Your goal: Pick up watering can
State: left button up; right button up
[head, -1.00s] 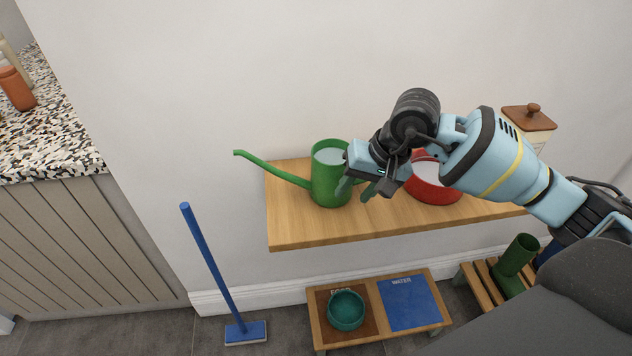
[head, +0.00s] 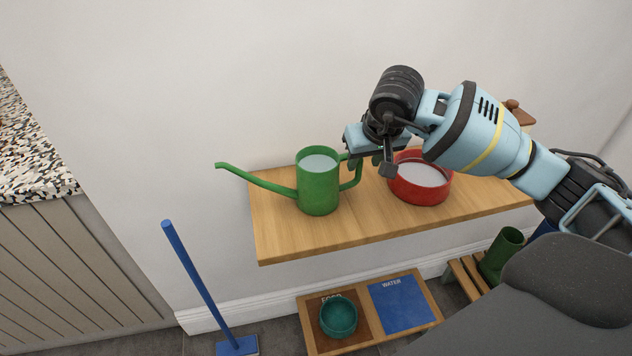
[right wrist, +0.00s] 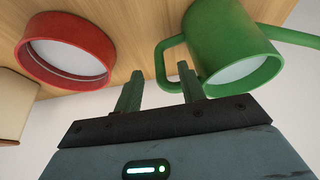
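The green watering can (head: 318,190) stands upright on the wooden wall shelf, its long spout pointing left and its loop handle (head: 356,176) facing right. It is filled with something pale. My right gripper (head: 364,160) is at the handle side, close to the top of the handle. In the right wrist view my right gripper (right wrist: 160,72) has its two green fingers spread apart. The can (right wrist: 225,50) is at upper right there, and its handle (right wrist: 160,60) shows in the gap near the right finger. I cannot tell whether they touch. My left gripper is not in view.
A red bowl (head: 420,191) with pale contents sits on the shelf (head: 290,247) just right of the can, below my wrist. A lidded jar is partly hidden behind my right arm.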

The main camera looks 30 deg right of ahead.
aim_at(360, 168)
jog(key=x, duration=0.5)
jog(key=shift+d, duration=0.1)
grip_shut()
jog(key=shift+r, duration=0.15)
dwell(1.2)
